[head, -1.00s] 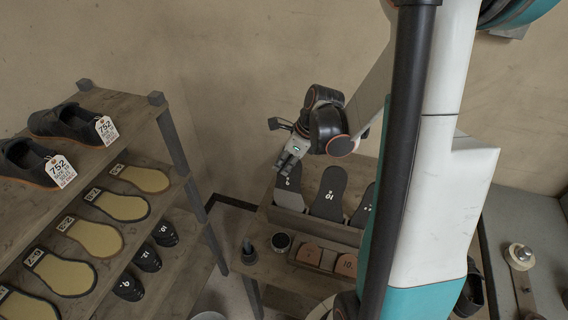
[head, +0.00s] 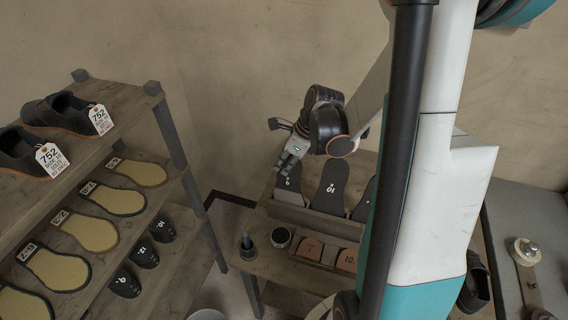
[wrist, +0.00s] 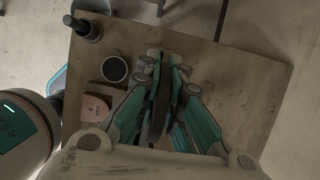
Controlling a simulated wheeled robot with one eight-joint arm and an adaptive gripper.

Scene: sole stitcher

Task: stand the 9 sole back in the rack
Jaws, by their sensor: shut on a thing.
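My gripper (head: 291,160) is shut on the 9 sole (head: 288,186), a dark sole with a pale mark and a lighter lower part. In the wrist view my gripper (wrist: 165,75) has the sole (wrist: 159,108) edge-on between its fingers. The rack (head: 308,219) is a low wooden holder on the bench. The 10 sole (head: 331,186) stands in it just right of the held sole, and another dark sole (head: 364,202) is partly hidden by my arm. The held sole's lower end is at the rack's left end; I cannot tell whether it is inside the slot.
On the bench stand a dark round tin (head: 281,237), a dark post-like tool (head: 248,248) and brown numbered blocks (head: 309,249). A shelf unit (head: 176,140) with shoes and tan soles is at left. A grey worktop (head: 530,215) is at right.

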